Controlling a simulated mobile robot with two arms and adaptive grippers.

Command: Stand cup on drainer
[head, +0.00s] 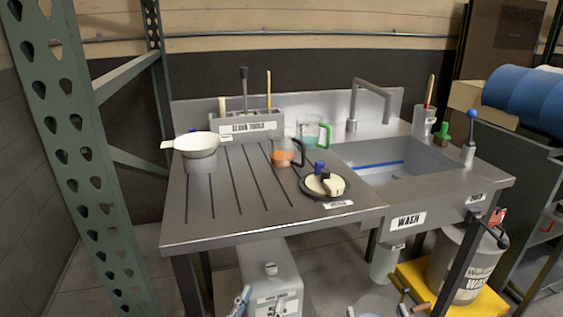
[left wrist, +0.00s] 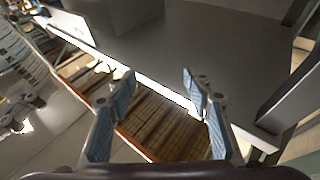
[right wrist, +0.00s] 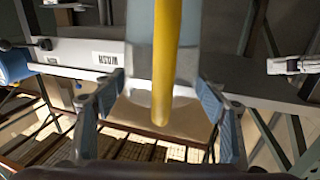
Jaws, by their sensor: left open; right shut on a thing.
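A clear cup with a yellow handle (right wrist: 165,60) is between the fingers of my right gripper (right wrist: 165,108) in the right wrist view. The gripper is shut on it. In the head view the cup (head: 375,304) shows only partly at the bottom edge, below and in front of the counter. The drainer (head: 228,205) is the grooved grey left part of the sink counter. My left gripper (left wrist: 160,100) is open and empty in the left wrist view, and its fingertips show at the bottom of the head view (head: 261,304).
A green-handled cup (head: 314,134) stands behind. The sink (head: 395,172) is to the right. The drainer's front left is clear.

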